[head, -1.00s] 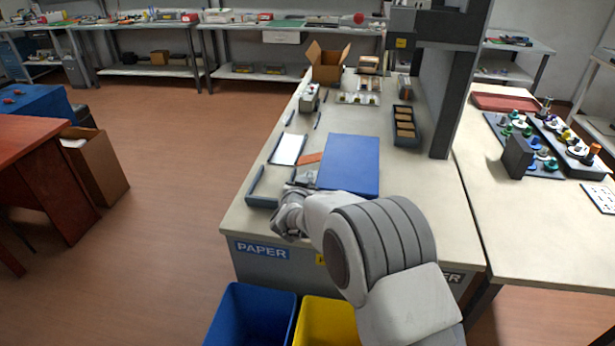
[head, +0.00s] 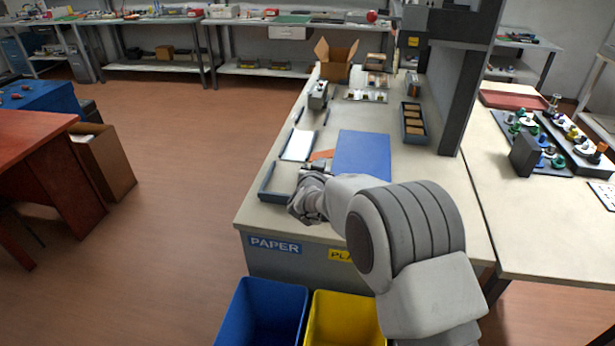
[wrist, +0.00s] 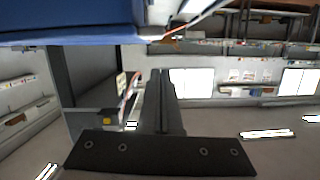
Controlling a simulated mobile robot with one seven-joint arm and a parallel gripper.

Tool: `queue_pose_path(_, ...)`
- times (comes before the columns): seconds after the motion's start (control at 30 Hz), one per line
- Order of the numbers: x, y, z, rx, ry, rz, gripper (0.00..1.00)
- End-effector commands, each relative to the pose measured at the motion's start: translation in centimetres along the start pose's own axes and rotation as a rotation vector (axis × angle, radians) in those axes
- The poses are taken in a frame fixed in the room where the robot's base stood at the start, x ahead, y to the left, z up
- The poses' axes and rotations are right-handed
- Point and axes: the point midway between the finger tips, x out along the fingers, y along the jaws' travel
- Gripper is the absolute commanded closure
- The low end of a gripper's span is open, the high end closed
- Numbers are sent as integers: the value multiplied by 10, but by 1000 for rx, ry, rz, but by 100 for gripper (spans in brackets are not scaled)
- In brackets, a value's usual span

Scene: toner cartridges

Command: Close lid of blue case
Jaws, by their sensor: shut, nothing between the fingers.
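The blue case (head: 362,154) is on the near part of the light workbench in the head view. I see a broad, plain blue panel, its near edge partly hidden by my arm. I cannot tell the lid's exact angle. My gripper (head: 312,169) is beside the case's near left corner, low over the bench. In the wrist view, a blue surface (wrist: 70,18) of the case fills the upper left, close to the fingers. My gripper's dark fingers (wrist: 160,76) are together with nothing between them. I cannot tell whether they touch the case.
A white sheet (head: 299,145), an orange piece (head: 322,155) and a grey bar (head: 268,178) lie left of the case. A dark tray with brown boxes (head: 413,123) stands behind right, near a dark column (head: 467,85). Blue (head: 263,312) and yellow (head: 345,320) bins stand below the front edge.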

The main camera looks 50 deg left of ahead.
Motion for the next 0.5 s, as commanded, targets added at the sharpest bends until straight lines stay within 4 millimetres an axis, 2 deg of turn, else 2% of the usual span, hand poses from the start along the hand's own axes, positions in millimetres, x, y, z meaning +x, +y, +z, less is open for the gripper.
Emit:
queue_pose_path(0.07,1,5,-8,0,1,2,100)
queue_pose_path(0.5,-71,1,-6,0,0,-1,100)
